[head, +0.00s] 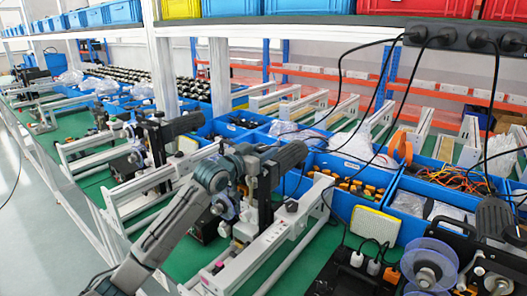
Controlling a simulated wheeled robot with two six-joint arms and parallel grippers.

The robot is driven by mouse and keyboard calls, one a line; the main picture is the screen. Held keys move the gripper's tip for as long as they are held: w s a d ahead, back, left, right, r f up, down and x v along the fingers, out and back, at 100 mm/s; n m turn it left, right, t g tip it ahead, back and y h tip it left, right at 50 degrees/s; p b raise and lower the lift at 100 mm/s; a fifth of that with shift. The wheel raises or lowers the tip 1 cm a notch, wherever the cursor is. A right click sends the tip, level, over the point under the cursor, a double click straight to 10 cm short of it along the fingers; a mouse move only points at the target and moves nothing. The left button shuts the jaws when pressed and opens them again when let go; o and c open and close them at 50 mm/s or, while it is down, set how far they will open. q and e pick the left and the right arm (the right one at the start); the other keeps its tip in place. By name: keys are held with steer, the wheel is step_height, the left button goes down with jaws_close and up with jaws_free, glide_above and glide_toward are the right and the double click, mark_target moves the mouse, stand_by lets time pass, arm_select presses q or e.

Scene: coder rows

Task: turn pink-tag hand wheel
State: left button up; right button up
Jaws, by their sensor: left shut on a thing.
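My left arm comes in from the lower left and bends down at the wrist in front of a coder machine. My left gripper (228,206) is shut at the near side of that coder (290,157), a dark cylindrical body on a white rail frame (275,240). The gripper appears to be closed on the coder's hand wheel, which is mostly hidden by the fingers and wrist. I cannot make out a pink tag on it. My right gripper is not in view.
Another coder (175,125) stands on its frame to the left. Blue bins with parts (355,178) lie behind. Black cables hang from a power strip (460,36). Green bench surface (190,262) shows around the frame.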

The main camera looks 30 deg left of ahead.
arm_select(q)
steer(key=shift+y+p, duration=0.4)
steer(key=shift+p, duration=0.1)
steer(key=shift+r+n+y+p, duration=0.1)
steer(key=shift+n+y+p, duration=0.5)
steer(key=shift+p, duration=0.05)
steer(key=shift+n+y+p, duration=0.35)
steer(key=shift+n+y, duration=0.45)
steer(key=shift+y, duration=0.4)
steer(key=o, duration=0.7)
steer(key=shift+o, duration=1.3)
steer(key=shift+w+f, duration=0.15)
steer(key=shift+f, duration=0.05)
steer(key=shift+w+f, duration=0.1)
